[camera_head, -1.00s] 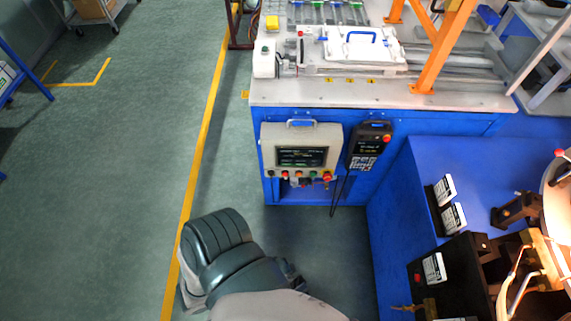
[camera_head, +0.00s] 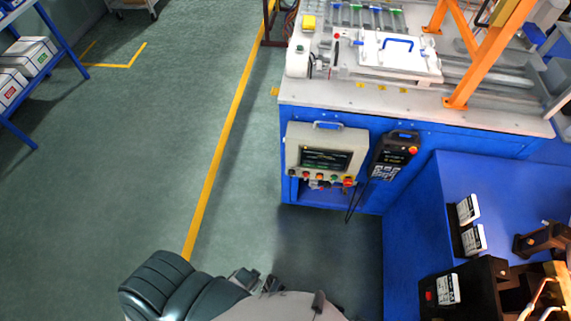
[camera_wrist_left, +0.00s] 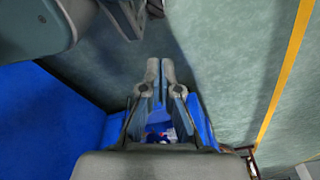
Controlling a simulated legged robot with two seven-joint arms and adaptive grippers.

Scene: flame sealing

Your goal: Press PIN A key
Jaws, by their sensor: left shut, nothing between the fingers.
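The task's key cannot be made out; lettering is too small to read. A black handheld pendant (camera_head: 393,155) with a small screen, a keypad (camera_head: 384,172) and a red button hangs on the front of the blue machine. Left of it is a beige control box (camera_head: 324,150) with a screen and a row of coloured buttons. My left gripper (camera_wrist_left: 160,75) is shut and empty in the left wrist view, its fingertips together over the floor. In the head view my arm is at the bottom, below and apart from the panels. My right gripper is not in view.
The blue machine (camera_head: 300,109) carries a white-lidded fixture (camera_head: 400,52) and an orange frame (camera_head: 476,80). A blue bench (camera_head: 515,185) with dark equipment stands at right. A blue shelf with boxes (camera_head: 27,55) is at upper left. The green floor between is clear.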

